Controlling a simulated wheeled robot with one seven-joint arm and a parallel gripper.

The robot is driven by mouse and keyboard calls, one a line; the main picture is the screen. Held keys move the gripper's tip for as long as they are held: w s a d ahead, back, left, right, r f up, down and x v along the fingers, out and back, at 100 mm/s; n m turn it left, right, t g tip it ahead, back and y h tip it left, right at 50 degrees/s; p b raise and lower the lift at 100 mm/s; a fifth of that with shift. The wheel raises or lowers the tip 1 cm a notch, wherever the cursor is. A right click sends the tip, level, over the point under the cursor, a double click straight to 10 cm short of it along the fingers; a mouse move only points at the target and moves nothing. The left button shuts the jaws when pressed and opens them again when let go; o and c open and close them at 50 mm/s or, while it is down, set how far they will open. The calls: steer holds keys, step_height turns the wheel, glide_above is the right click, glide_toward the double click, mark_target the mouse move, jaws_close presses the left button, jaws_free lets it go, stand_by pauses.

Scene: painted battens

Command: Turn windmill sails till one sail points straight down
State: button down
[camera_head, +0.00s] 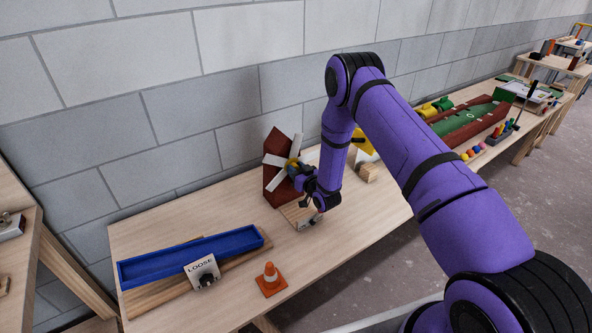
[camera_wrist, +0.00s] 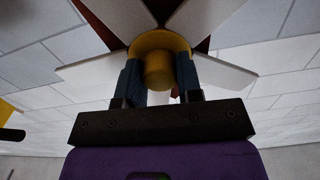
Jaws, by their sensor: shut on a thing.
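The windmill has a dark red body (camera_head: 274,180) and stands near the wall on the table. Its white sails (camera_head: 297,146) fan out from a yellow hub (camera_wrist: 158,42). In the head view one sail points nearly up, one left and one down-left. My gripper (camera_head: 297,170) is at the front of the hub. In the wrist view its blue-grey fingers (camera_wrist: 158,72) are shut on the yellow knob (camera_wrist: 158,74) at the hub's middle. My gripper hides the sails' lower part there, so I cannot tell whether one points straight down.
A wooden block (camera_head: 368,172) lies right of my gripper. The brick wall is close behind.

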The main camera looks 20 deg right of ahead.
steer(key=m, duration=0.3)
steer(key=shift+m, duration=0.4)
steer(key=shift+f, duration=0.1)
steer(key=c, duration=0.8)
jaws_free()
steer(key=v, duration=1.1)
steer(key=shift+w, duration=0.1)
